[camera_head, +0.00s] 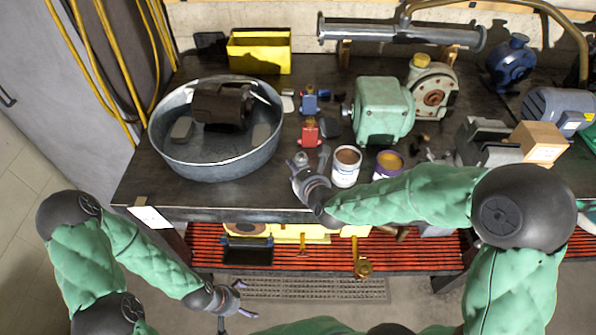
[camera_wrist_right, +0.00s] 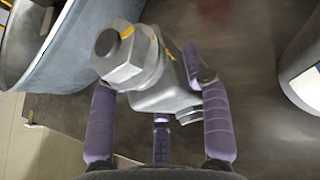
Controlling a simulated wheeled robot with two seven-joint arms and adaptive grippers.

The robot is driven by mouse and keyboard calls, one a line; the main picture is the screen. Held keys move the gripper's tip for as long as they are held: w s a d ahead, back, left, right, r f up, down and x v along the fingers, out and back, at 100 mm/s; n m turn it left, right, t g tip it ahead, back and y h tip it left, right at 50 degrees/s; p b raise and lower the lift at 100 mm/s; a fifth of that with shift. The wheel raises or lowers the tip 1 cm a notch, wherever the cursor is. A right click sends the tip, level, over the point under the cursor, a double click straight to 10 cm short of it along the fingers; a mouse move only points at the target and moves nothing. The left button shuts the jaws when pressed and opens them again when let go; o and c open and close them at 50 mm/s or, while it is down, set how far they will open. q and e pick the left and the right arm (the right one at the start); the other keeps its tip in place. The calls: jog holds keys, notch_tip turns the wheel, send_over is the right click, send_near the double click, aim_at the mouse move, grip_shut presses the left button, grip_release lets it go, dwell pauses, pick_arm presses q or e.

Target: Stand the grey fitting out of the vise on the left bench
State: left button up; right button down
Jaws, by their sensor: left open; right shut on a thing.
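The grey fitting (camera_wrist_right: 150,75), with a hex nut end, is held between the purple fingers of my right gripper (camera_wrist_right: 160,100) in the wrist view. In the head view the right gripper (camera_head: 308,175) is over the front of the dark bench (camera_head: 245,195), and the fitting (camera_head: 301,158) shows small at its fingers. I cannot tell if the fitting touches the bench. The grey vise (camera_head: 482,138) stands farther right, partly hidden by a cardboard box. My left gripper (camera_head: 238,300) is open and empty, low in front of the bench.
A metal tub (camera_head: 215,165) with a dark motor part stands left of the right gripper. A white can (camera_head: 346,166) and a purple can (camera_head: 388,165) stand close on its right. Red (camera_head: 310,131) and blue (camera_head: 309,103) parts lie behind. A green motor (camera_head: 382,110) is farther back.

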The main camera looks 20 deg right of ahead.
jog(key=c, duration=0.9)
grip_release()
jog(key=shift+f, duration=0.1)
jog(key=shift+o, duration=0.2)
jog(key=shift+s+r, duration=0.3)
jog(key=shift+r, duration=0.05)
jog(key=p+v, duration=0.3)
jog(key=v, duration=0.8)
jog(key=shift+s, duration=0.2)
jog(key=shift+d, duration=0.15)
